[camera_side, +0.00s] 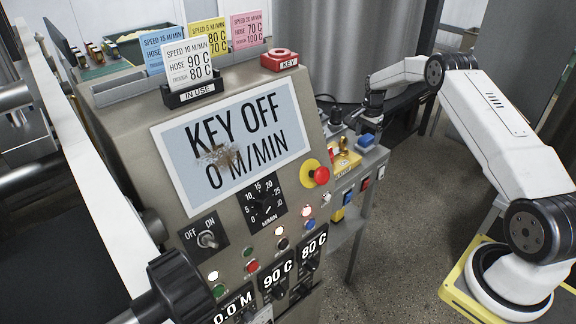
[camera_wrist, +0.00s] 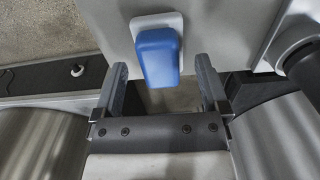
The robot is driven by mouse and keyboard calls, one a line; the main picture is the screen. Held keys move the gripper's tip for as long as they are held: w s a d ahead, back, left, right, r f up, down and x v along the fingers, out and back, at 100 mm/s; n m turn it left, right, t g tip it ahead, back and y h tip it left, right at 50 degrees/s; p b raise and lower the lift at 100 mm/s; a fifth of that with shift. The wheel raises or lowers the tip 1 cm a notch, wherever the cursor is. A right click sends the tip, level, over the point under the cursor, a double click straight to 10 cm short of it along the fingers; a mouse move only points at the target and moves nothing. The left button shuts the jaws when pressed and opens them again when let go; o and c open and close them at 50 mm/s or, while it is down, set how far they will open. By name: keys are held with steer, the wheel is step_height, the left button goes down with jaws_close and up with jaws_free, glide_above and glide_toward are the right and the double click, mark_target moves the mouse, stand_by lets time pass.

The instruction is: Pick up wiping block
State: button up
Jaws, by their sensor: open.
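The wiping block, a blue block on a white pad (camera_wrist: 157,57), lies on a grey surface in the wrist view. In the side view a blue block (camera_side: 366,140) shows on the side shelf right of the console. My gripper (camera_wrist: 161,66) is open, with one finger to each side of the block's near end and a gap on both sides. In the side view my gripper (camera_side: 372,115) is just above the blue block. Its fingertips are too small there to tell whether they touch.
The console's display (camera_side: 232,135) has a brown smudge and reads KEY OFF. A yellow holder (camera_side: 345,160) stands close left of the blue block. A red key piece (camera_side: 280,59) and setting cards (camera_side: 190,66) sit on top of the console. Open floor (camera_side: 420,200) lies right of the shelf.

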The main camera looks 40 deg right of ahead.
steer(key=shift+f, duration=0.7)
steer(key=c, duration=1.1)
steer(key=shift+r, duration=0.1)
